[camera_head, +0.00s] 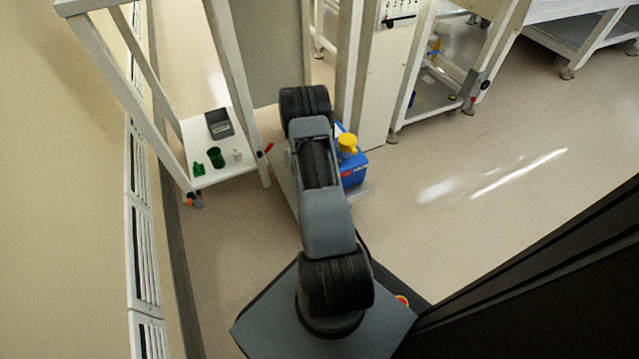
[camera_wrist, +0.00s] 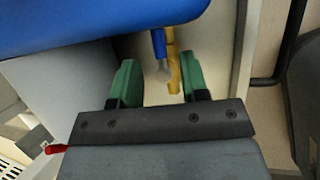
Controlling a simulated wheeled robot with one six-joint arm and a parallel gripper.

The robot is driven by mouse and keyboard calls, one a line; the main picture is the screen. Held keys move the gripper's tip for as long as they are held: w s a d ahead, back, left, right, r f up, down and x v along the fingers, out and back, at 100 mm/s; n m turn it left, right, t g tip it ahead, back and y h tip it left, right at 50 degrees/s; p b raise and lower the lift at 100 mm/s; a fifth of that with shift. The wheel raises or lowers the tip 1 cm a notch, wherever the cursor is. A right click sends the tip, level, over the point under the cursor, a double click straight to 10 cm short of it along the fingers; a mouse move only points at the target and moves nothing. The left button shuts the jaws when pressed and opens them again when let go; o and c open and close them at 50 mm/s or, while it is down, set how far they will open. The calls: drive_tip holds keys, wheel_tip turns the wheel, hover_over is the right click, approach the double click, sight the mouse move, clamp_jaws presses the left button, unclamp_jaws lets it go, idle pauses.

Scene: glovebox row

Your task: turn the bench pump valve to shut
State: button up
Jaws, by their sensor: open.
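In the wrist view, my gripper (camera_wrist: 158,76) is open, with its two green fingers apart. A yellow bar (camera_wrist: 173,72) lies between the fingers, nearer the right one, with a grey rounded piece and a short blue bar (camera_wrist: 158,42) beside it. Nothing is gripped. I cannot tell whether the yellow bar is the pump valve's handle or whether a finger touches it. The blue pump body (camera_wrist: 90,22) fills the top. In the head view, the blue pump (camera_head: 353,172) with a yellow top (camera_head: 348,144) shows right of my arm, which hides my gripper and part of the pump.
A red handle (camera_head: 265,150) sticks out by the white shelf frame (camera_head: 240,90) on the left; it also shows in the wrist view (camera_wrist: 55,148). The shelf holds a green cup (camera_head: 216,158) and a grey bin (camera_head: 219,124). Open floor (camera_head: 480,190) lies right.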

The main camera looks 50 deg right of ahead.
drive_tip(key=shift+b+x, duration=0.3)
drive_tip(key=shift+x, duration=0.95)
drive_tip(key=shift+c, duration=0.3)
clamp_jaws()
